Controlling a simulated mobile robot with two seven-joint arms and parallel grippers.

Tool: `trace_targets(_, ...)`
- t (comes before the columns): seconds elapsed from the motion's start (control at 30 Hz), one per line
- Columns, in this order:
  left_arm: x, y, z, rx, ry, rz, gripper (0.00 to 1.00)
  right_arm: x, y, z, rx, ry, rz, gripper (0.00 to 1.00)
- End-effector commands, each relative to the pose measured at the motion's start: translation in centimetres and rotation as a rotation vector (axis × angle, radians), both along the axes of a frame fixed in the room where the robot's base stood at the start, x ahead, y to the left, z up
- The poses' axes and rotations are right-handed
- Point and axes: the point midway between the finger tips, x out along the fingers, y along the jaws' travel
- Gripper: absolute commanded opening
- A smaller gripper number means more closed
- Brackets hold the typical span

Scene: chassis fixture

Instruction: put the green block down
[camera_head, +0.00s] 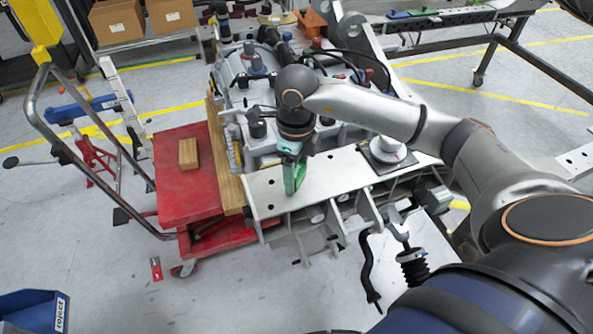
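The green block (294,178) is at the fingertips of my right gripper (291,163), which points down and looks shut on it. The block stands upright over the pale metal plate (268,192) at the front of the chassis fixture. I cannot tell whether its lower end touches the plate. My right arm comes in from the right and hides part of the fixture behind it. My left gripper is not in view.
A red cart (182,200) with a wooden block (188,153) on it stands left of the plate. A white round part (388,150) on a dark base is to the right. A blue reject bin (30,311) is at the lower left. Engine parts crowd the area behind.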

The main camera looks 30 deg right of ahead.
Motion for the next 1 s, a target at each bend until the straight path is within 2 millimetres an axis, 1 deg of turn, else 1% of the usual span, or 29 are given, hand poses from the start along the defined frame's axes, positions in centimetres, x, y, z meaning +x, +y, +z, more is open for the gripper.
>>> trace_targets(0.03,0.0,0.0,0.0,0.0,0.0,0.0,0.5,0.0,0.0,0.0,0.0,0.0,0.0,0.79)
trace_targets(0.17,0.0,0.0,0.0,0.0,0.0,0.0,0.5,0.0,0.0,0.1,0.0,0.0,0.0,0.93)
trace_targets(0.43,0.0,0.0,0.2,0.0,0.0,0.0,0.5,0.0,0.0,0.2,0.0,0.0,-0.001,0.94)
trace_targets(0.5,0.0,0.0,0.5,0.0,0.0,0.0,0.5,0.0,0.0,0.5,0.0,0.0,-0.001,0.94)
trace_targets(0.57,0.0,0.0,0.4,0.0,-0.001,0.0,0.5,0.1,0.0,1.0,0.0,-0.004,-0.001,0.94)
trace_targets(0.67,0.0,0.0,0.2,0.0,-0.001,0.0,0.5,0.1,0.0,2.7,0.001,-0.007,0.0,0.94)
trace_targets(0.9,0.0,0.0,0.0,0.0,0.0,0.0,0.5,0.1,0.0,8.3,0.001,-0.007,0.0,0.94)
trace_targets(1.0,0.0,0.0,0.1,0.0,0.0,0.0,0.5,0.1,0.0,10.3,0.001,-0.005,0.0,0.94)
